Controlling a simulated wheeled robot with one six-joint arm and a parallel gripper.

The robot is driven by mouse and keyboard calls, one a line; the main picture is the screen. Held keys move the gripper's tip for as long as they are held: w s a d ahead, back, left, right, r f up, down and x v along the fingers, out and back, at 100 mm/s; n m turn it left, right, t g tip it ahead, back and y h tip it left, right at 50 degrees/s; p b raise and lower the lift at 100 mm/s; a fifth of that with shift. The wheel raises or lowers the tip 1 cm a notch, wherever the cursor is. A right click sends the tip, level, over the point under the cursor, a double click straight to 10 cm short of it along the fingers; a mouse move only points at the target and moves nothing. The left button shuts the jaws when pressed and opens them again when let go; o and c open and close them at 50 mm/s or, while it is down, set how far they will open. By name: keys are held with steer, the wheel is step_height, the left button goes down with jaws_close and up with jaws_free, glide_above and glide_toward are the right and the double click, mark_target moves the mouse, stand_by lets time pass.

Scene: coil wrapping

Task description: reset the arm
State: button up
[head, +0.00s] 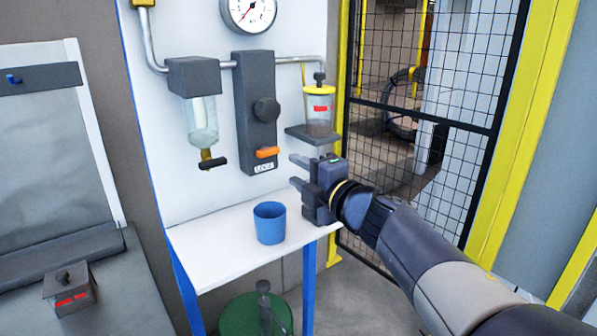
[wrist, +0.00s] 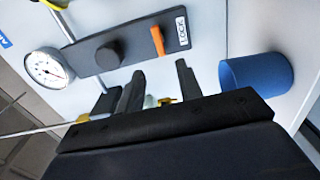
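My gripper (head: 296,171) is at the end of my arm, which reaches in from the lower right in the head view. Its two fingers are apart and point left toward the white panel, with nothing seen held between them. In the wrist view the fingers of my gripper (wrist: 158,82) also stand apart, with the glass bowl's brass fitting showing behind them. The blue cup (head: 269,223) stands upright on the white shelf (head: 205,255), below and left of my gripper and apart from it. The cup also shows right of the fingers in the wrist view (wrist: 258,82).
A grey block with a knob (head: 265,110) and orange lever (head: 267,152) is on the panel. A glass bowl (head: 202,122) hangs left of it. A yellow-topped jar (head: 319,112) is just above my gripper. A mesh fence (head: 440,90) stands behind my arm. A green bin (head: 250,315) is below the shelf.

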mark_target(268, 154)
steer(key=x, duration=1.1)
steer(key=shift+s, duration=0.1)
